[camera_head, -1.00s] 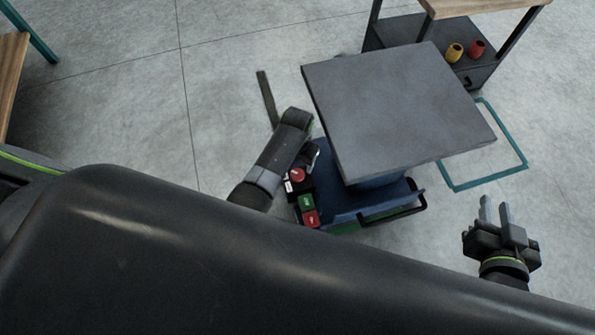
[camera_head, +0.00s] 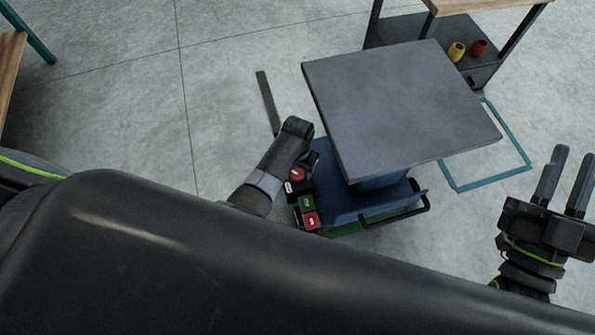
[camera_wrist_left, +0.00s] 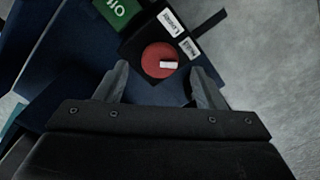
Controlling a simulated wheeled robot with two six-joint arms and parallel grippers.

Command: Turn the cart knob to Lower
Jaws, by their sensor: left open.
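The cart (camera_head: 375,200) is blue with a grey top plate and a black control box at its left corner. Its red round knob (camera_head: 297,174) shows in the left wrist view (camera_wrist_left: 157,60), with a white mark towards its right side. Two white labels sit beside the knob; the upper seems to read Lower (camera_wrist_left: 172,22), the other (camera_wrist_left: 189,48) is hard to read. My left gripper (camera_head: 311,160) is at the box. In the left wrist view its open fingers (camera_wrist_left: 160,82) stand either side, just short of the knob; contact is not visible. My right gripper (camera_head: 565,175) is open and empty.
A black handle (camera_head: 405,205) runs along the cart's front. A shelf with yellow and red cups (camera_head: 457,51) stands behind. The floor on the left is mostly clear.

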